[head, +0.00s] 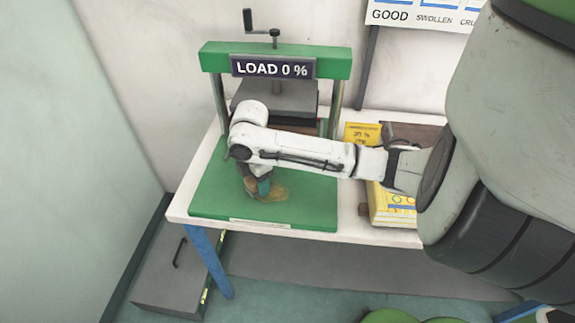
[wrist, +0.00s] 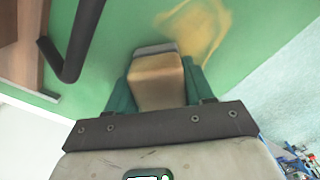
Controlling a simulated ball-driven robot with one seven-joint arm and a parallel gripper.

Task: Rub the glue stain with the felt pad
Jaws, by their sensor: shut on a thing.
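The felt pad (wrist: 157,82), a tan block with a grey layer at its far end, is held between the teal fingers of my gripper (wrist: 158,72). In the head view my gripper (head: 259,186) points down at the green board (head: 215,185) of the press. The glue stain (wrist: 208,30) is a yellowish ring-like smear on the green surface, just beyond and right of the pad in the wrist view. In the head view the stain (head: 276,191) shows beside the gripper, partly hidden by it. I cannot tell whether the pad touches the board.
The press frame (head: 222,60) with a "LOAD 0 %" sign (head: 272,68) and a dark plate (head: 290,98) stands behind my arm. Yellow printed sheets (head: 392,205) lie to the right on the white table (head: 345,215). A dark bent rod (wrist: 75,50) shows in the wrist view.

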